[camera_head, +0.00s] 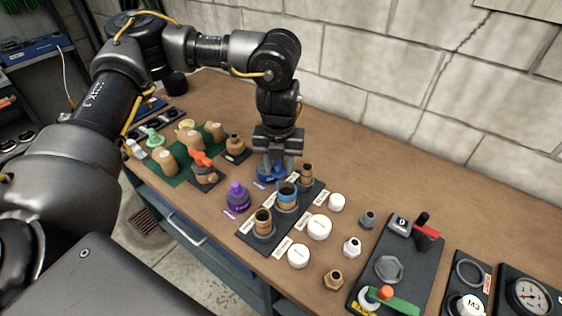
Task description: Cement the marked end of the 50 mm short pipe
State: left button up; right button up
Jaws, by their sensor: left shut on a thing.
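My left gripper (277,155) points straight down over the table. It is shut on the top of a blue can (268,173), which looks like the cement; the fingers hide its upper part. A purple bottle (237,196) stands to its front left. A black holder (250,240) carries three upright tan pipe pieces: a front one (264,221), a middle one with a blue band at its top (287,195), and a back one (306,173). The labels are too small to read, so I cannot tell which is the 50 mm short pipe. My right gripper is out of view.
White caps and fittings (319,227) stand right of the holder. A dark valve board (388,268) and a pressure gauge (529,296) lie further right. A green mat (178,176) with tan parts and an orange-handled valve (201,160) lie left. The back right tabletop is clear.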

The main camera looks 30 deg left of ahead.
pick_arm(q)
jog(key=shift+s+a+p, duration=0.1)
jog(key=shift+s+p, duration=0.5)
jog(key=shift+s, duration=0.45)
jog(key=shift+s, duration=0.1)
jog(key=shift+s, duration=0.2)
jog(key=shift+s+d+p, duration=0.15)
jog(key=shift+d+p, duration=0.05)
jog(key=shift+p, duration=0.2)
jog(key=shift+s+d, duration=0.15)
jog(key=shift+s, duration=0.1)
jog(key=shift+s+d, duration=0.1)
jog(key=shift+s+d+p, duration=0.15)
jog(key=shift+d+p, duration=0.05)
jog(key=shift+p, duration=0.1)
